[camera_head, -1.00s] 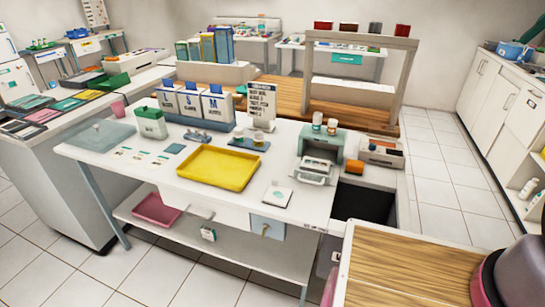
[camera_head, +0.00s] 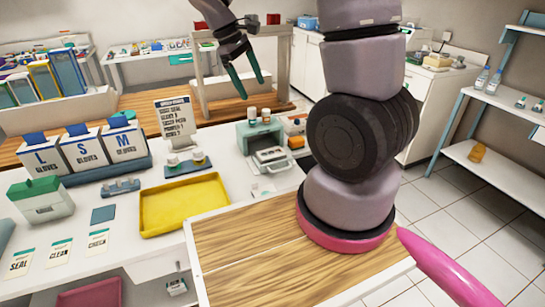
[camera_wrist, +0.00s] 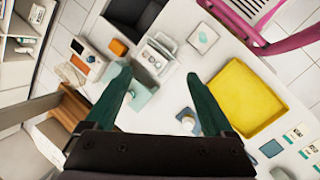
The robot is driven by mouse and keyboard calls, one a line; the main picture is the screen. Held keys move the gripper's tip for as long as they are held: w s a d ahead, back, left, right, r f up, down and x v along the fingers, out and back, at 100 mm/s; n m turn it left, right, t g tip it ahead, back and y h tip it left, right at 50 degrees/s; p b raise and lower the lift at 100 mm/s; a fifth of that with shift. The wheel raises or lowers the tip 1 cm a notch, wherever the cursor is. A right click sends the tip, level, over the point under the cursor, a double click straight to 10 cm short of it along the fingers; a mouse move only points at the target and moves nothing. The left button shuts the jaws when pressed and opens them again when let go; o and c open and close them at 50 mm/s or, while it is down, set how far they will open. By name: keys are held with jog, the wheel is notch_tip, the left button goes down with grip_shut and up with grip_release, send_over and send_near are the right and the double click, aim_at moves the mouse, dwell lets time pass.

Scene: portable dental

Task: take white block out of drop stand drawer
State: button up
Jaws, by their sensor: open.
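The drop stand is most likely the pale teal unit (camera_head: 258,132) on the white table, with small bottles on top. Its white drawer (camera_head: 268,156) sticks out at the front and also shows in the wrist view (camera_wrist: 158,58). Small pale shapes lie in the drawer, but I cannot make out a separate white block. My gripper (camera_head: 251,90) has dark green fingers, open and empty, raised above and behind the stand in the head view. In the wrist view my gripper (camera_wrist: 156,73) points down, with the drawer between and beyond its fingertips.
A yellow tray (camera_head: 185,205) lies left of the stand. A sign (camera_head: 175,117) and glove boxes (camera_head: 90,150) stand behind the tray. A wooden frame (camera_head: 284,70) rises behind the stand. A small white pad (camera_wrist: 202,37) lies near the drawer.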

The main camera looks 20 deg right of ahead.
jog(key=w+a+f+n+h, duration=0.25)
jog(key=f+n+h, duration=0.2)
jog(key=f, duration=0.65)
jog(key=n+t+h, duration=0.1)
jog(key=n+h, duration=0.3)
jog(key=n, duration=0.3)
send_near(274, 154)
jog(key=x, duration=0.7)
jog(key=c, duration=1.2)
jog(key=shift+r, duration=0.1)
